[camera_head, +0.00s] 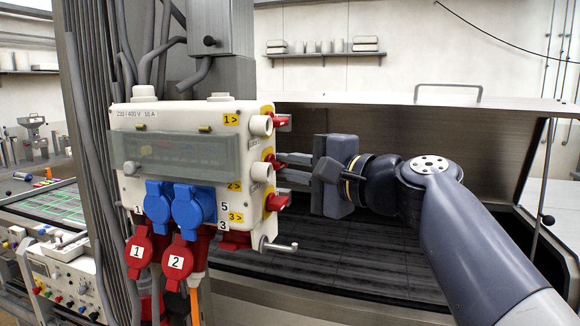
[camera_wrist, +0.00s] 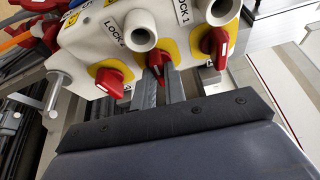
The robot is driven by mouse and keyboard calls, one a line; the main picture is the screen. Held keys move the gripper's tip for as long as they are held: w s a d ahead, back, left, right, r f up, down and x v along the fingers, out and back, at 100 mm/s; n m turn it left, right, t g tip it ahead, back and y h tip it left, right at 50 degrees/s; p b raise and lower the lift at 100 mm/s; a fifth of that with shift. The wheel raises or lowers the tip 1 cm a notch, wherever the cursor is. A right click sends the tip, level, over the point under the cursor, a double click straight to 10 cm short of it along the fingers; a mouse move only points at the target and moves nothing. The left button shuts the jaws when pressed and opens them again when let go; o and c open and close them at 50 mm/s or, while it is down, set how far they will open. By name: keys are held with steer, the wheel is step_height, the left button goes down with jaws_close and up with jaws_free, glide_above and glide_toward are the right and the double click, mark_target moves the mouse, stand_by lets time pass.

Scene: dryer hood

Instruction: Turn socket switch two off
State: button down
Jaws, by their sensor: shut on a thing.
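The socket box (camera_head: 140,122) is white, with red rotary switches on yellow plates along its right side. The middle red switch (camera_head: 271,159), socket switch two, is partly covered by my fingers; it also shows in the wrist view (camera_wrist: 156,64). My gripper (camera_head: 284,166) reaches in from the right, and its two fingers (camera_wrist: 159,84) are shut on the middle switch's handle, one on each side. The upper switch (camera_head: 283,121) is labelled 1, and the lower switch (camera_head: 277,202) sits near label 3. The switch's exact angle is hard to tell.
White lock cylinders (camera_head: 262,125) stick out close beside the switches. Blue socket covers (camera_head: 194,207) and red numbered plugs (camera_head: 176,262) hang at the front and below. A metal hook (camera_head: 280,245) juts out at the lower right. The dark hood (camera_head: 400,135) stands behind my arm.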

steer(key=shift+f+b, duration=0.25)
steer(key=shift+b, duration=0.6)
steer(key=shift+n+b, duration=0.4)
steer(key=shift+b, duration=0.1)
steer(key=shift+r, duration=0.15)
steer(key=c, duration=1.5)
jaws_free()
steer(key=shift+o, duration=0.2)
steer(key=b+v, duration=0.2)
steer(key=v, duration=0.9)
steer(key=shift+b, duration=0.3)
steer(key=shift+a, duration=0.1)
